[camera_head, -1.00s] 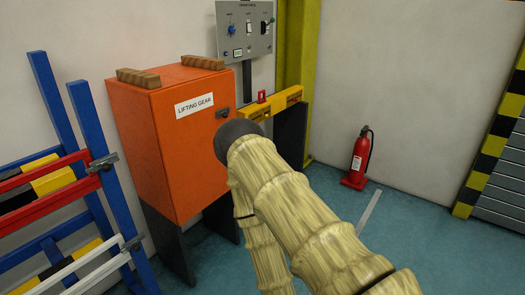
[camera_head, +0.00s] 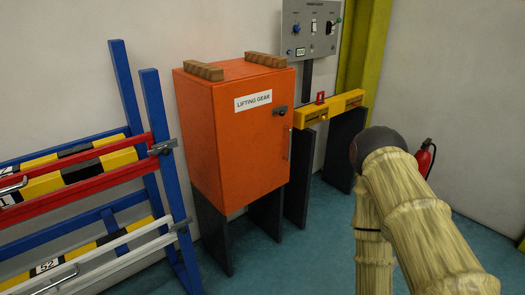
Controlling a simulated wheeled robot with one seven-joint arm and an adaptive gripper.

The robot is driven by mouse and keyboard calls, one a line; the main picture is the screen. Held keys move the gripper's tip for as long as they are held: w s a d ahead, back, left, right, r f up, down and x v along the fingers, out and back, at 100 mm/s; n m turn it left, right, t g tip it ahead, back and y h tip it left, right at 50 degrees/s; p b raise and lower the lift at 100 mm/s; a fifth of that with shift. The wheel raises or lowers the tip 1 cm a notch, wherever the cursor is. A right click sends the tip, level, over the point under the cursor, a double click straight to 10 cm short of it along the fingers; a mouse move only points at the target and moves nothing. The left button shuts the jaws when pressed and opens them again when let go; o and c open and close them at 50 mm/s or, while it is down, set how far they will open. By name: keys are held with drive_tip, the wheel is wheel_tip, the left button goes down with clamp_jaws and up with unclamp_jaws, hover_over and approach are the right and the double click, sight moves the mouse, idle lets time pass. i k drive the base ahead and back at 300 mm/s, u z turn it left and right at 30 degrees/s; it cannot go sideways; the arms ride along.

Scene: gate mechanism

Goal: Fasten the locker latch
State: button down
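The orange locker (camera_head: 235,145), labelled "LIFTING GEAR", stands on dark legs left of the picture's middle. Its door looks closed against the body. A small dark latch (camera_head: 280,110) sits at the upper right of the door front; its exact setting is too small to tell. A thin vertical handle shows below it near the door's right edge. My arm, in a tan bamboo-like cover, reaches up at the right of the view, clear of the locker. My gripper cannot be seen; the arm's dark rounded joint is the farthest part showing.
A blue rack (camera_head: 163,160) with red and white bars stands left of the locker. A yellow beam (camera_head: 330,108) on dark supports is right of it, under a grey control panel (camera_head: 311,30). A red fire extinguisher (camera_head: 425,157) is behind my arm. Teal floor is open in front.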

sight(281, 113)
drive_tip(key=k, duration=0.55)
drive_tip(key=u, duration=0.75)
drive_tip(key=i, duration=1.45)
drive_tip(key=z, duration=0.15)
